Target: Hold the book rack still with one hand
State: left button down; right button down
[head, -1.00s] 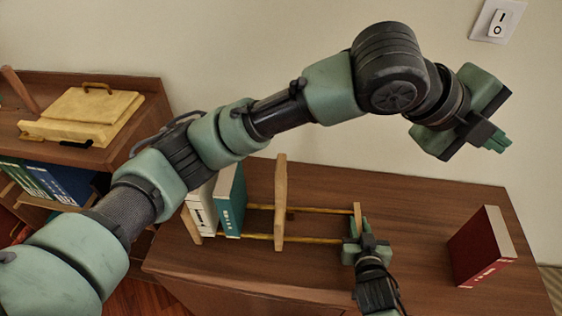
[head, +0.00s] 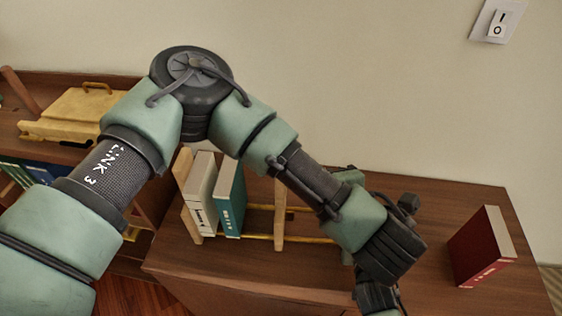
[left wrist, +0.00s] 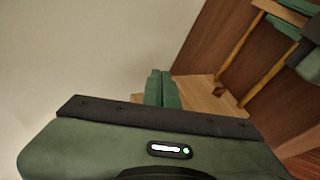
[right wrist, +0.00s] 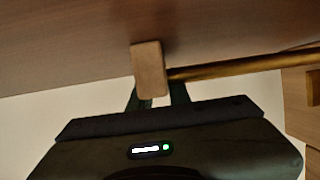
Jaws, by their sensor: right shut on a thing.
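The wooden book rack (head: 280,225) stands on the cabinet top, with a cream book (head: 201,190) and a teal book (head: 229,200) upright at its left end. In the right wrist view my right gripper (right wrist: 157,93) is shut on the rack's right end post (right wrist: 149,70). In the head view my left arm hides that grip. My left gripper (left wrist: 162,88) has its fingers together, close to a wooden panel (left wrist: 208,92) of the rack. I cannot tell if they touch. In the head view its fingertips are hidden behind my left arm.
A red book (head: 482,247) stands alone at the right of the cabinet top (head: 430,205). A yellow box (head: 70,115) lies on the lower shelf unit at the left. The wall with a light switch (head: 496,24) is behind.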

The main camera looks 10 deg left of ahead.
aim_at(235, 163)
pick_arm(q)
jog(key=w+a+f, duration=0.2)
jog(key=a, duration=0.3)
jog(key=shift+w+a, duration=0.25)
jog(key=shift+a, duration=0.15)
dwell(1.9)
jog(key=shift+s+a, duration=0.15)
jog(key=shift+a, duration=2)
jog(key=shift+s+a, duration=0.15)
jog(key=shift+a, duration=1.95)
jog(key=shift+s+a, duration=0.15)
jog(key=shift+a, duration=2)
jog(key=d, duration=0.5)
jog(key=shift+w+d, duration=0.1)
jog(key=shift+w, duration=0.05)
jog(key=v, duration=1.2)
jog(key=shift+w+r, duration=0.1)
jog(key=shift+r, duration=0.05)
